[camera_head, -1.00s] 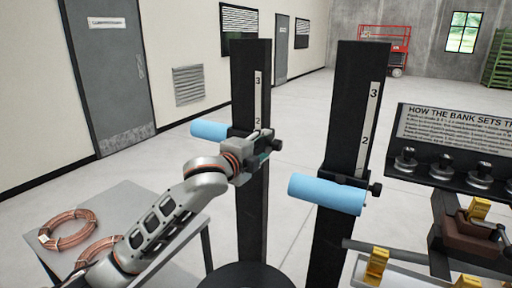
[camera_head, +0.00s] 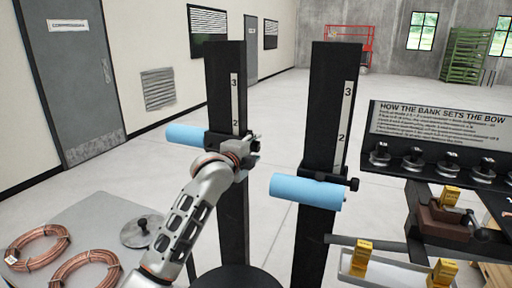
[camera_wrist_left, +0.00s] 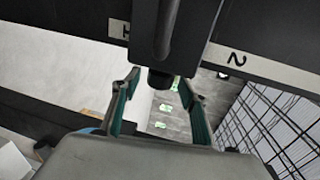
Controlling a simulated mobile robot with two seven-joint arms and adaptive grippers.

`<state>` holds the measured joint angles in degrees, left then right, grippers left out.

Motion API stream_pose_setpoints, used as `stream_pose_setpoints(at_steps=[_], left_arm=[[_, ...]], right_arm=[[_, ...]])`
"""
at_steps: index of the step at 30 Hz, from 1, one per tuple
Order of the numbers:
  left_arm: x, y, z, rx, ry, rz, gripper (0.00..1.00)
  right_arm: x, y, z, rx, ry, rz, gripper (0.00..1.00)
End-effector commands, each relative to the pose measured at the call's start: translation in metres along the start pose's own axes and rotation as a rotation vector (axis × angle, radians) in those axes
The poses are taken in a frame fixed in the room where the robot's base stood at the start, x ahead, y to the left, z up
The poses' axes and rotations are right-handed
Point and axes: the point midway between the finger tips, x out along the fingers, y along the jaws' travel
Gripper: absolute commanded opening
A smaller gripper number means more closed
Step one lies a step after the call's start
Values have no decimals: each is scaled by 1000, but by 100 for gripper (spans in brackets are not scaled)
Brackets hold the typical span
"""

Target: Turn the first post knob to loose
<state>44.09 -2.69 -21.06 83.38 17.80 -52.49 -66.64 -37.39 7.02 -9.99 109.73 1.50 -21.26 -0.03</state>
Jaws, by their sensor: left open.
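The left black post (camera_head: 226,80) carries a light blue roller (camera_head: 186,135) on a dark carriage, beside a number scale. My left gripper (camera_head: 250,146) is at this carriage, on the right side of the post. In the left wrist view, its two green-padded fingers (camera_wrist_left: 160,92) are open. The round black knob (camera_wrist_left: 160,78) shows between the fingertips, under the dark carriage (camera_wrist_left: 172,30); I cannot tell if either finger touches it. In the head view the gripper largely hides this knob. My right gripper is in neither view.
A second black post (camera_head: 328,100) with a blue roller (camera_head: 305,191) and side knob (camera_head: 352,184) stands to the right. Copper coils (camera_head: 88,270) and a metal disc (camera_head: 141,231) lie on the grey table (camera_head: 98,215). A sign (camera_head: 436,124) and weights are at right.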

Motion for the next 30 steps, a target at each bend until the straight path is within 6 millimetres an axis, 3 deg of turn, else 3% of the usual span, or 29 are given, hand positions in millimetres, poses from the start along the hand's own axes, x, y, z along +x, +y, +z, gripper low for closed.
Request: stream_pose_setpoints(at_steps=[6, 16, 21, 30], left_arm=[[15, 0, 0, -1, 0, 0, 43], [17, 0, 0, 0, 0, 0, 43], [17, 0, 0, 0, 0, 0, 4], [17, 1, 1, 2, -2, -18, 4]], right_arm=[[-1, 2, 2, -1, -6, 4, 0], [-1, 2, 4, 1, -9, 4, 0], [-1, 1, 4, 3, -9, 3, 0], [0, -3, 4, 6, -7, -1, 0]])
